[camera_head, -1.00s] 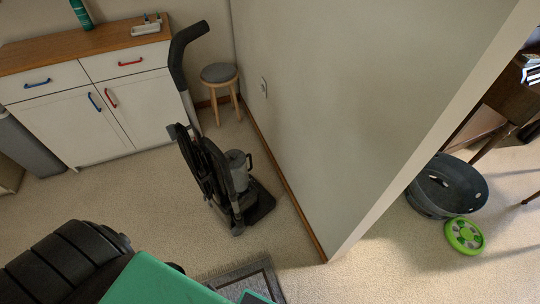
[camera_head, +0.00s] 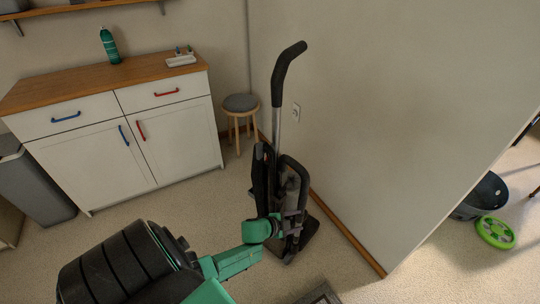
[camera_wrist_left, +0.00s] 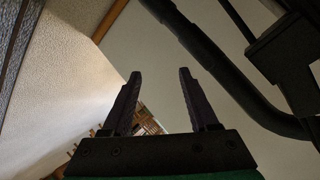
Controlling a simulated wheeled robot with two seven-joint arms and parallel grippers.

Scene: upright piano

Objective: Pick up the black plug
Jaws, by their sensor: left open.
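I cannot make out a black plug in either view. A black upright vacuum cleaner (camera_head: 272,180) stands on the carpet, its handle rising beside the wall. My left arm reaches in from the left, and its end is in front of the vacuum's lower body in the head view. In the left wrist view my left gripper (camera_wrist_left: 160,76) is open with nothing between its fingers. Dark curved tubing and black parts (camera_wrist_left: 285,55), seemingly of the vacuum, lie to the right of the fingers there. My right gripper is not in view.
A wall outlet (camera_head: 296,113) is right of the vacuum handle. A white cabinet (camera_head: 180,125) with a wooden top and a grey-topped stool (camera_head: 241,103) stand behind. A grey bin (camera_head: 35,185) is at left. A dark tub (camera_head: 484,195) and green disc (camera_head: 495,232) lie at far right.

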